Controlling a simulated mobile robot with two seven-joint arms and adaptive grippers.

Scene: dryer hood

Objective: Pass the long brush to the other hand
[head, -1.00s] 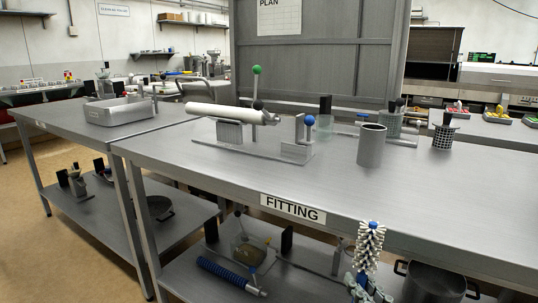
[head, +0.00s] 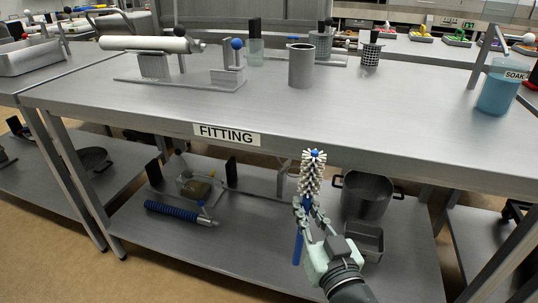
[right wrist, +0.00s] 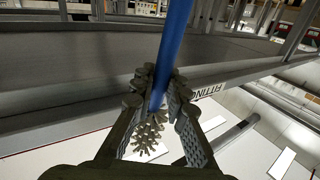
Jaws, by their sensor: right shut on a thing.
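The long brush (head: 311,174) has white bristles at its top, a blue tip and a blue handle. My right gripper (head: 309,212) is shut on it just below the bristles in the head view. The brush stands nearly upright, bristles up, in front of the table's front edge, with the handle hanging below the fingers. In the right wrist view the blue handle (right wrist: 176,45) runs between the fingers (right wrist: 158,105), and the bristles (right wrist: 148,135) show beyond them. My left gripper is in neither view.
The steel table (head: 370,115) marked FITTING carries a grey cup (head: 301,66), a fixture with a white roller (head: 143,43) and a blue SOAK beaker (head: 498,90). The lower shelf holds a pot (head: 366,196), a small tray (head: 366,240) and a blue coiled brush (head: 172,211).

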